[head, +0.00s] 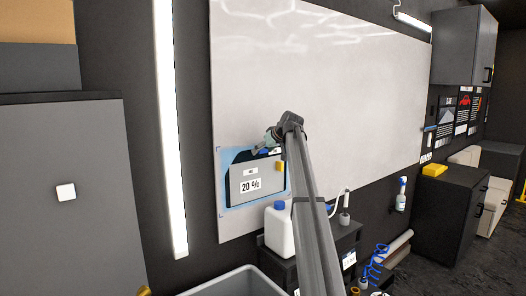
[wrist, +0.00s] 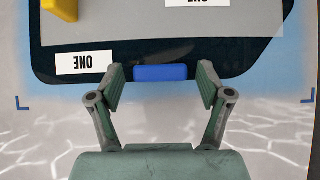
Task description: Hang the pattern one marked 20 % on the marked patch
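The pattern (head: 240,172) is a dark-edged grey sheet with a "20 %" label. It lies against the light blue marked patch (head: 226,196) at the whiteboard's lower left, with blue showing around it. In the wrist view the pattern (wrist: 130,48) appears upside down, with "ONE" labels. A blue block (wrist: 160,73) sits at its top edge, and a yellow block (wrist: 60,9) shows near a corner. My gripper (wrist: 161,84) is open, its fingers on either side of the blue block with a small gap each side. In the head view my gripper (head: 268,143) is at the pattern's top edge.
The whiteboard (head: 330,80) is otherwise bare. Below it stand a white jug with a blue cap (head: 279,232) and a dark cabinet (head: 345,245). A grey bin (head: 230,284) is at the bottom. A grey cabinet (head: 65,200) stands left. Dark corner marks (wrist: 24,103) bound the patch.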

